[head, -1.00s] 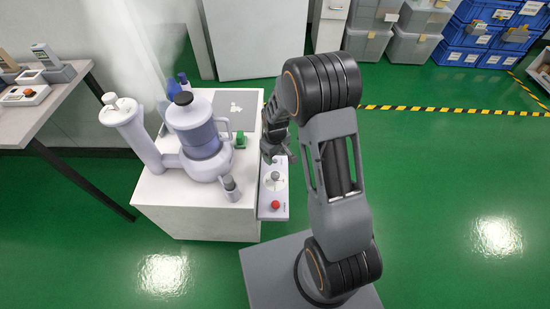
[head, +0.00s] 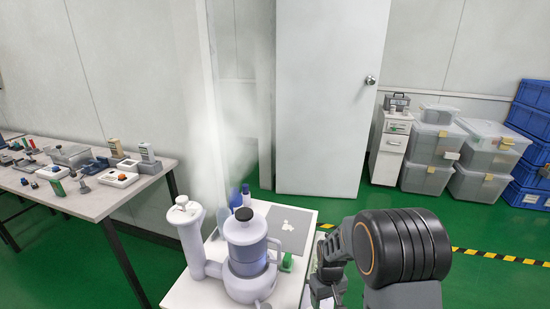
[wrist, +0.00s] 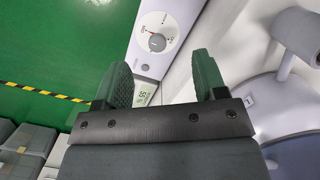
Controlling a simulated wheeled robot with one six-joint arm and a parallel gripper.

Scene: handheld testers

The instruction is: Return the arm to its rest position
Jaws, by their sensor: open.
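My arm (head: 405,245) is bent at the lower right of the head view, its dark round joint nearest the camera. My gripper (wrist: 163,78) is open in the wrist view, with two green ridged fingers apart and nothing held between them. Beyond the fingers is a white control panel (wrist: 178,18) with a round dial (wrist: 157,42) and a small display. I cannot tell how far the fingertips are from the panel. In the head view my gripper hangs at the right edge of the white table, mostly hidden behind the arm.
A white and lavender machine with a jug (head: 246,240) stands on the white table (head: 190,295) left of my arm. A bench (head: 100,200) with several testers is at left. Clear bins (head: 428,165) stand at the back right.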

